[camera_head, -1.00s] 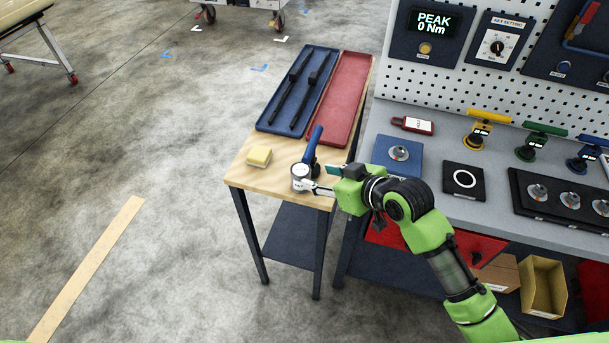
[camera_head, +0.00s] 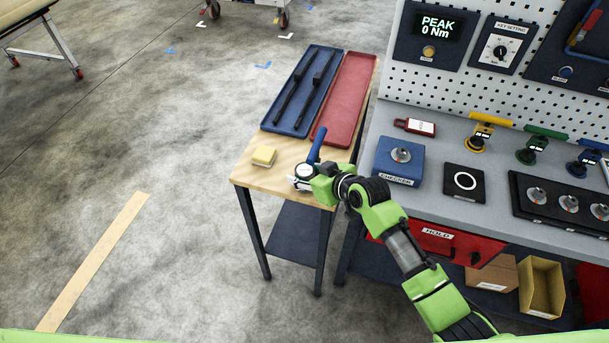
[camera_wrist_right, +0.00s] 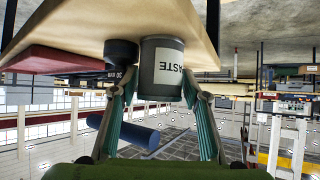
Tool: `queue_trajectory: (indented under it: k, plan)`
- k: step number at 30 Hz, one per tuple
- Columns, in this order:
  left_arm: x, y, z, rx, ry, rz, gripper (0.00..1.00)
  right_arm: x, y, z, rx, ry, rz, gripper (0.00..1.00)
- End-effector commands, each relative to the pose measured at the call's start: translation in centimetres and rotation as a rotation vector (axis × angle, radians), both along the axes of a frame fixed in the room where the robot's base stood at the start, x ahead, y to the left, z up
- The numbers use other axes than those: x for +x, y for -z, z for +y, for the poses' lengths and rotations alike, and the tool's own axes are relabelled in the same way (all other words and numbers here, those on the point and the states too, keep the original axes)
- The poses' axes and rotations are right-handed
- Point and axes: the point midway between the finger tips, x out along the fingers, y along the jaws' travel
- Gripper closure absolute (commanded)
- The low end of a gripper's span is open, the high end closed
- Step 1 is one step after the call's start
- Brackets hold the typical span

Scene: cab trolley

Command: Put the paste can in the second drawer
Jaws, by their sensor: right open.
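The paste can (camera_head: 304,170) stands on the small wooden-topped table, near its front edge. In the right wrist view, which is upside down, it is a dark grey can (camera_wrist_right: 162,72) with a white label reading "ASTE". My right gripper (camera_head: 306,178) is open at table height, with a finger on either side of the can; whether they touch it is unclear. A blue-handled black tool (camera_head: 315,147) stands right beside the can, close to one finger. A red drawer (camera_head: 470,247) labelled HOLD is under the grey bench, partly hidden by my right arm. My left gripper is out of view.
A blue tray (camera_head: 289,117) with black tools and a red tray (camera_head: 346,98) lie behind. The grey bench holds a blue checker block (camera_head: 400,165).

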Motion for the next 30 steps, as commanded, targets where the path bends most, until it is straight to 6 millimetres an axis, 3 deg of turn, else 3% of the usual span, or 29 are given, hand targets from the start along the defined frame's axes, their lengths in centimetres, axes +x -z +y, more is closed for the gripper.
queue_trajectory:
  k: [6, 7, 10, 14, 22, 27, 30]
  plan:
    - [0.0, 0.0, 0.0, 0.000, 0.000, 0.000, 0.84, 0.1, 0.0, 0.0, 0.000, -0.001, -0.001, 0.58]
    - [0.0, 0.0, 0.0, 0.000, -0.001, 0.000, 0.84, 0.1, 0.0, 0.0, 0.000, -0.001, -0.001, 0.60]
    - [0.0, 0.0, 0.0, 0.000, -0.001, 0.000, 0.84, 0.1, 0.0, 0.0, 0.001, 0.000, -0.001, 0.86]
    - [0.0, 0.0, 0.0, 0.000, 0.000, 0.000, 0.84, 0.1, -0.1, 0.0, 0.001, -0.001, -0.003, 0.94]
    - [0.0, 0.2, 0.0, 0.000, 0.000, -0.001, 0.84, 0.1, -0.3, 0.0, 0.001, -0.001, -0.003, 0.94]
    - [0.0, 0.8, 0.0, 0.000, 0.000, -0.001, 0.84, 0.2, -1.4, 0.1, 0.003, -0.001, -0.007, 0.94]
    - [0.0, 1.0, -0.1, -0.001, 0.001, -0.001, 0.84, -0.9, -1.3, -0.8, -0.002, 0.000, -0.001, 0.94]
